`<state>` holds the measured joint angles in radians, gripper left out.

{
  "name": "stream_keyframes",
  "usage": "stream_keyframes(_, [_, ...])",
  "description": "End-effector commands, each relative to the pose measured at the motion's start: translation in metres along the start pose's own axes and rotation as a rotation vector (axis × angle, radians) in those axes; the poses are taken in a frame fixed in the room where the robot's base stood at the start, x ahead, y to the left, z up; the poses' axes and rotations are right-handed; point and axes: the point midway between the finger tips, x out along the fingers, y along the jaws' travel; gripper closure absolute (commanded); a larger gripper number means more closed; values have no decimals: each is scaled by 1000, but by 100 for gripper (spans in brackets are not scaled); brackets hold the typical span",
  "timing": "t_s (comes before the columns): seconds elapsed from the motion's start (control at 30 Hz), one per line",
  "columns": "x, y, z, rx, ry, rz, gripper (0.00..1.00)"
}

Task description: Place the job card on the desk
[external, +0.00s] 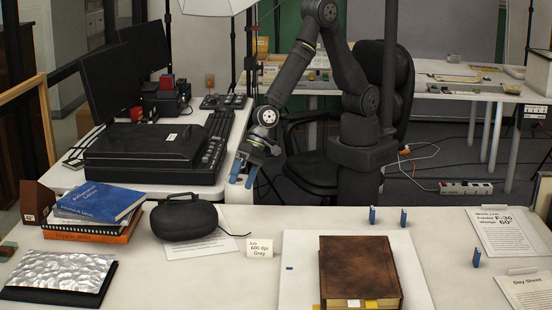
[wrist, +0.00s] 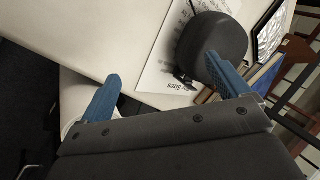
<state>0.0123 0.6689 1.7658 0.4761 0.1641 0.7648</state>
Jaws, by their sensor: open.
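The job card (external: 259,248) is a small white card reading "Job 600 dpi Grey". It stands on the near white desk (external: 215,278), just right of the black rounded case, in the external view. I cannot make it out in the wrist view. My gripper (external: 243,180) is at the desk's far edge, behind and above the card and apart from it. Its blue fingers are spread with nothing between them, and they also show in the wrist view (wrist: 165,88).
A black case (external: 184,217) sits on a printed sheet (external: 205,246), left of the card. Stacked books (external: 95,212) stand further left. A brown book (external: 360,270) lies on a white board at right. Small blue pieces (external: 403,216) stand behind it. A scanner (external: 150,150) is on the back-left desk.

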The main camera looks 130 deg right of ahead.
Motion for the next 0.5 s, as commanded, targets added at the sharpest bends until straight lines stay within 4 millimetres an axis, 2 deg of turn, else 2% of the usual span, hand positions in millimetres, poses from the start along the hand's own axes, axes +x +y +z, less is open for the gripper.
stream_keyframes(0.13, [-2,10,25,251,-126,47,7])
stream_keyframes(0.27, [-7,8,49,466,-250,63,7])
stream_keyframes(0.37, [-13,-1,66,628,-354,59,7])
stream_keyframes(0.5, [-24,-23,83,844,-503,26,7])
